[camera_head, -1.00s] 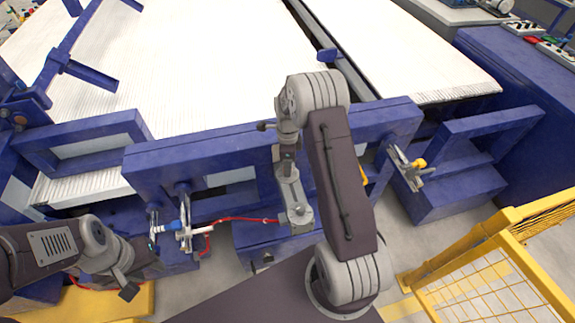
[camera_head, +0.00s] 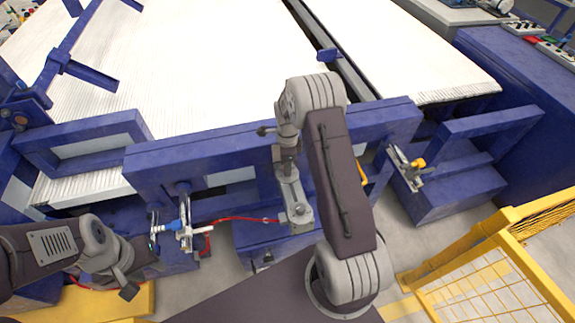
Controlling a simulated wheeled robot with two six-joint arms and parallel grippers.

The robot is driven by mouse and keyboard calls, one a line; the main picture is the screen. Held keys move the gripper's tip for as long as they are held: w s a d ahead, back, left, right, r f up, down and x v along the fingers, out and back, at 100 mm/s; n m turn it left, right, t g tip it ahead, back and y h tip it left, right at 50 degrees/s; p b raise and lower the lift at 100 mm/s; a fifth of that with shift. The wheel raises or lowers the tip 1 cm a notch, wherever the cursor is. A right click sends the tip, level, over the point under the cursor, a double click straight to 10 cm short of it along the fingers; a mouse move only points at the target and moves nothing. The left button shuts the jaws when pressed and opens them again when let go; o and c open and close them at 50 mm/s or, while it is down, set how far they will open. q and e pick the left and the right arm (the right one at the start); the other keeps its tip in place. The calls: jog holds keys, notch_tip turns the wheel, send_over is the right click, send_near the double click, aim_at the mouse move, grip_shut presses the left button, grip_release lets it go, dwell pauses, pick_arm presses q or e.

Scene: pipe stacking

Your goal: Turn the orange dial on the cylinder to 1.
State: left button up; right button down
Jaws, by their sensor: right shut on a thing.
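A small yellow-orange part (camera_head: 418,163) shows on a silver fitting (camera_head: 408,176) under the blue frame, right of my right arm. At the left, a silver fitting with a white and blue cylinder (camera_head: 187,232) hangs below the frame, with a red hose (camera_head: 240,218) running right. My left gripper (camera_head: 154,240) is close to this fitting's left side; its jaws are not clear. My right gripper (camera_head: 297,218) points down in front of the frame, by the hose's right end. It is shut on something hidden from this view.
The blue frame (camera_head: 150,170) runs along the front of the white roller table (camera_head: 190,70). A yellow mesh fence (camera_head: 480,275) stands at the lower right. Grey floor is open between the fence and the frame.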

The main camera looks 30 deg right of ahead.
jog(key=n+p, duration=0.1)
jog(key=n, duration=0.2)
jog(key=shift+r, duration=0.15)
jog(key=n+p, duration=0.1)
jog(key=n, duration=0.3)
jog(key=shift+n, duration=0.4)
jog(key=n, duration=0.4)
jog(key=shift+w+p, duration=0.1)
jog(key=shift+p, duration=0.2)
jog(key=n, duration=0.4)
jog(key=n+p, duration=0.1)
jog(key=n, duration=1.2)
